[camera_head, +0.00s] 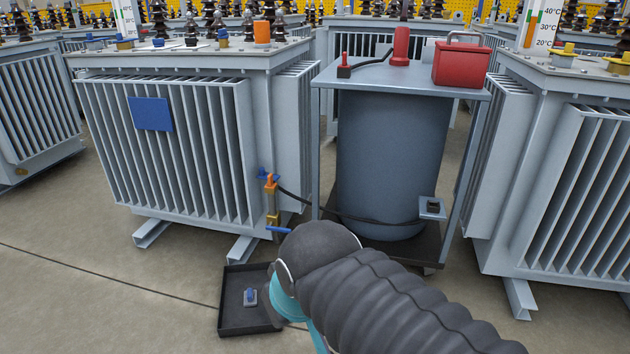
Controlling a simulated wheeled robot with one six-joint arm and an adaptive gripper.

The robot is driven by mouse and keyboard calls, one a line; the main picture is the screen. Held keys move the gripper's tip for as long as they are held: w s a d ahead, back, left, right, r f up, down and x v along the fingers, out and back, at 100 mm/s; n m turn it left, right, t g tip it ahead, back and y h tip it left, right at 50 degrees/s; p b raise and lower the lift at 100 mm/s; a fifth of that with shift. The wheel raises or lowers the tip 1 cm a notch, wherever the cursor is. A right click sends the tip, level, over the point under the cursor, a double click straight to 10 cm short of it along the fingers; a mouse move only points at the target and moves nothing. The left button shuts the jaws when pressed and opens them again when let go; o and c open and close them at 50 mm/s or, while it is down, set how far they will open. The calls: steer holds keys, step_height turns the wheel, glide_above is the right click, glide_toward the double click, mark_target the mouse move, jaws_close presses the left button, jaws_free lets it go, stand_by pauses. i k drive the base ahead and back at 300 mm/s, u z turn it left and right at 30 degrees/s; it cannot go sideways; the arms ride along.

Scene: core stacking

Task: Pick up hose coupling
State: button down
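A black hose (330,211) runs from the blue-grey cylindrical tank (390,150) to a brass and orange fitting (271,190) at the lower right corner of the left transformer. This fitting looks like the hose coupling and appears connected; a blue handle (278,229) shows at its lower end. A small grey and blue part (250,297) lies in a black tray (231,325) on the floor. My arm reaches in from the bottom right, with its wrist beside the tray. My gripper is hidden behind the arm, so its opening and any contents do not show.
Finned transformers stand at left (180,130) and right (560,180), with the tank's stand (325,76) between them. A red box (462,64) sits on the stand top. Bare concrete floor (110,300) is open at the lower left.

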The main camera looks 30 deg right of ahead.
mark_target(270, 185)
steer(key=z, duration=0.5)
steer(key=i, duration=1)
steer(key=k, duration=1.25)
steer(key=u, duration=0.6)
steer(key=i, duration=1.4)
steer(key=z, duration=0.45)
